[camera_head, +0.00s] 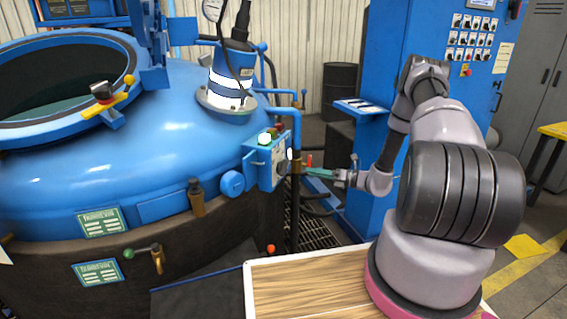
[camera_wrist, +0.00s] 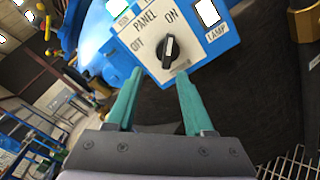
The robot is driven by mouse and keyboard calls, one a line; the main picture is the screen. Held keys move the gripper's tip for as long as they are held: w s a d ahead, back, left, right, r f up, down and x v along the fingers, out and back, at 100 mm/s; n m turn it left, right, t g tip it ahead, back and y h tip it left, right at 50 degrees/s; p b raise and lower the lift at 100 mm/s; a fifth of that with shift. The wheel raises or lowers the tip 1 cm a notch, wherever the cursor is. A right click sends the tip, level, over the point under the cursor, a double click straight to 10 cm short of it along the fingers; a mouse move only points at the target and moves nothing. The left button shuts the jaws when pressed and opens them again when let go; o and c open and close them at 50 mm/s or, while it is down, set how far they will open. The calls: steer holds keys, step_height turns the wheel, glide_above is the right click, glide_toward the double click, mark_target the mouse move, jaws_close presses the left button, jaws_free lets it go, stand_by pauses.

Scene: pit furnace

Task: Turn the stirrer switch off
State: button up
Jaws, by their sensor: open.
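The stirrer switch is a black rotary knob (camera_wrist: 169,50) on a white-faced panel (camera_wrist: 149,67) marked OFF at left and ON at upper right in the wrist view. The knob's upper end appears turned toward ON. In the head view the blue panel box (camera_head: 257,172) is mounted on the side of the blue furnace (camera_head: 150,150); I cannot make out the knob there. My gripper (camera_wrist: 157,82) has two teal fingers, open and empty, one to either side below the knob. In the head view my gripper (camera_head: 307,171) is just right of the box, apparently apart from it.
A vertical pipe (camera_head: 295,215) with a red-handled valve stands close beside the panel and my gripper. A blue cabinet (camera_head: 380,60) with switches is behind my arm. A wooden tabletop (camera_head: 305,288) is below, and a dark drum (camera_head: 339,90) stands behind.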

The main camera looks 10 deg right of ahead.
mark_target(284, 168)
steer(key=w+f+x, duration=0.1)
steer(key=x, duration=1)
steer(key=shift+d+m+t, duration=0.3)
steer(key=shift+m, duration=0.1)
jaws_close()
